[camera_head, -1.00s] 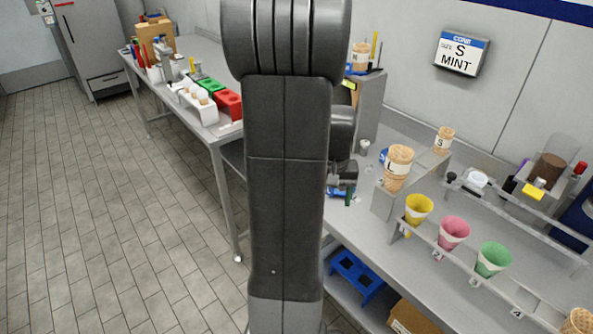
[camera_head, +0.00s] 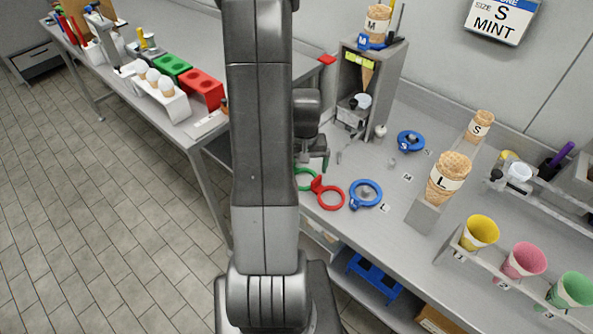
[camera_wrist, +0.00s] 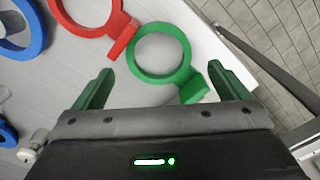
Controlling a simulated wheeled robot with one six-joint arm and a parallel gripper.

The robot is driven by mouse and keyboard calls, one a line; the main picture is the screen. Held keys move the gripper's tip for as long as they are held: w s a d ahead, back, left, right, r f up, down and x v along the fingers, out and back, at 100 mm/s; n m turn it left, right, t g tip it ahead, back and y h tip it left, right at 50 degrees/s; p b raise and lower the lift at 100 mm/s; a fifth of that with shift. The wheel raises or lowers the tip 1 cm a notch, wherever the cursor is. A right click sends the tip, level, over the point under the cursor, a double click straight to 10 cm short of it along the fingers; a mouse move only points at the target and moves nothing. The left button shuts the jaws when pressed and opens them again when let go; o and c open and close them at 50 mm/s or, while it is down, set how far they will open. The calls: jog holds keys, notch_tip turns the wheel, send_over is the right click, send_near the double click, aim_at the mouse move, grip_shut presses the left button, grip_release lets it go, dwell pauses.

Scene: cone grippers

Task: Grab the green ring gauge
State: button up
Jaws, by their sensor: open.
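The green ring gauge (camera_wrist: 184,68) lies flat on the grey bench near its edge, its square tab pointing toward the lower right in the wrist view. In the head view the green ring (camera_head: 307,188) is partly hidden behind my arm. My gripper (camera_wrist: 163,84) is open and empty. Its two green fingers point toward the ring, one on each side in the picture, with the ring's near part and tab showing between them. I cannot tell the height gap.
A red ring gauge (camera_wrist: 82,30) lies close beside the green one, its tab near the green ring. A blue ring (camera_head: 365,194) lies right of the red one, and another blue ring (camera_head: 410,142) farther back. A cone stand (camera_head: 432,213) is at right. The bench edge is close.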

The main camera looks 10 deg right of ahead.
jog(key=shift+f, duration=1.3)
jog(key=c, duration=1)
jog(key=shift+c, duration=0.2)
